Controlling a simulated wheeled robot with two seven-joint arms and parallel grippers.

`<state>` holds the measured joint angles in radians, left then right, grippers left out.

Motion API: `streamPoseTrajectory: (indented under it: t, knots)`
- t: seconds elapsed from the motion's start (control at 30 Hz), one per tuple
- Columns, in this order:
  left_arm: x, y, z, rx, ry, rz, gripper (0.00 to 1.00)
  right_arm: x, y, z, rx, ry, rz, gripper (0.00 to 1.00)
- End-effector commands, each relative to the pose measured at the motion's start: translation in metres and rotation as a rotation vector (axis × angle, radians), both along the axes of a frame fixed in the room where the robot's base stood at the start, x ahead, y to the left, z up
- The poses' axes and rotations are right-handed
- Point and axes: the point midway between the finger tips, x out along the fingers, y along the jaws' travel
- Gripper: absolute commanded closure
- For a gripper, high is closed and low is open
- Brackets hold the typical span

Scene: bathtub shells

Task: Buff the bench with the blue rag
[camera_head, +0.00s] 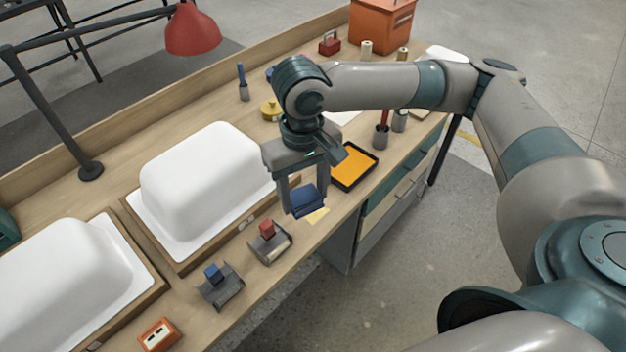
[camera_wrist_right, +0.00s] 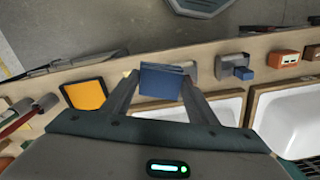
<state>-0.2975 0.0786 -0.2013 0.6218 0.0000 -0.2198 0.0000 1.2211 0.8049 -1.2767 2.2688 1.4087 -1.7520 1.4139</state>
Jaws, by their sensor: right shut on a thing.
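The blue rag (camera_head: 306,201) is a folded dark blue block between the fingers of my right gripper (camera_head: 303,196). The gripper is shut on it and holds it over the front part of the bench (camera_head: 292,270). In the right wrist view the rag (camera_wrist_right: 161,82) sits between the two fingertips (camera_wrist_right: 160,84). A small pale yellow patch (camera_head: 318,216) lies on the bench just beside the rag in the head view. I cannot tell whether the rag touches the wood. My left gripper is out of view.
Two white shells (camera_head: 203,175) (camera_head: 55,275) on wooden boards fill the left side. A black tray with orange content (camera_head: 353,168) lies right of the gripper. Holders with a red block (camera_head: 267,230) and a blue block (camera_head: 213,275) stand near the front edge. A red lamp (camera_head: 192,32) overhangs the back.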

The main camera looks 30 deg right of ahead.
Motion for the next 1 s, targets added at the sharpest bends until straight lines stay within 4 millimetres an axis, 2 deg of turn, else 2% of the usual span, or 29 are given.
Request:
streamPoseTrajectory:
  t: [0.4, 0.57, 0.77, 1.0]
  knots:
    - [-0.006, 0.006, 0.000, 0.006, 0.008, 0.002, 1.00, 0.000, 0.000, 0.000, 0.000, 0.000, 0.001, 0.65]
    - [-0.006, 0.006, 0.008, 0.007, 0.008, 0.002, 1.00, 0.005, 0.002, 0.002, 0.001, 0.002, 0.010, 0.65]
    - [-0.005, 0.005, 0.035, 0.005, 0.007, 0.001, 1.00, 0.026, 0.008, 0.000, 0.001, 0.006, 0.049, 0.65]
    - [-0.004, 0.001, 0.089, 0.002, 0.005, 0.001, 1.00, 0.062, 0.008, -0.020, 0.001, 0.009, 0.139, 0.65]
